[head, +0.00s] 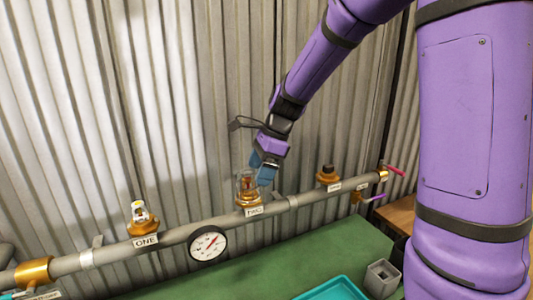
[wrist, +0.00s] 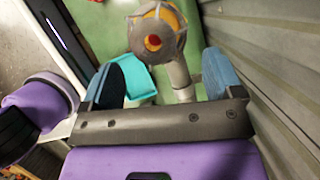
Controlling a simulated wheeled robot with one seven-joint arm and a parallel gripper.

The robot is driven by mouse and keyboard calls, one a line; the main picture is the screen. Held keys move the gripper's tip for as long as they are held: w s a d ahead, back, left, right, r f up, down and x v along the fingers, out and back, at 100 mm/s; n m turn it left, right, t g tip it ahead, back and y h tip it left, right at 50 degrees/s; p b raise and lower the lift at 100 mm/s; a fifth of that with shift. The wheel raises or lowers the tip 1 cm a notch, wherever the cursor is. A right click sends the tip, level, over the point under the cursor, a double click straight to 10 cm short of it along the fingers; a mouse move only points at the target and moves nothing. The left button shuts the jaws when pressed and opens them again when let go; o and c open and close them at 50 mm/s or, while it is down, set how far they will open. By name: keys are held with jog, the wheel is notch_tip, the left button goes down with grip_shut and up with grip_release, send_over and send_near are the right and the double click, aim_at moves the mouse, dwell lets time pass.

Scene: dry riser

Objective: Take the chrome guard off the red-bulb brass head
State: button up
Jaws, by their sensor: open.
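The red-bulb brass head (head: 249,192) stands upright on the grey pipe above the label TWO. A thin chrome guard (head: 237,184) is around it, small and hard to make out here. In the wrist view the brass head (wrist: 155,18) shows end-on with its red bulb, and the guard (wrist: 134,36) shows as a pale rim around it. My gripper (head: 264,171) is open and empty, at the head's upper right. In the wrist view its blue fingertips (wrist: 167,65) are spread apart, with the head beyond them. Whether a finger touches the guard, I cannot tell.
Another brass head (head: 141,218) stands at label ONE, and a dark-topped brass fitting (head: 328,175) is to the right. A gauge (head: 208,244) hangs at the pipe. A teal tray (head: 333,289) lies on the green surface (head: 270,265). A corrugated wall (head: 160,110) is close behind.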

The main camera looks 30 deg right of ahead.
jog(key=shift+x, duration=1.25)
jog(key=c, duration=0.9)
jog(key=shift+o, duration=0.9)
jog(key=shift+r, duration=0.1)
jog(key=shift+c, duration=0.7)
jog(key=shift+r, duration=0.35)
jog(key=shift+r, duration=3.9)
jog(key=shift+r, duration=1.9)
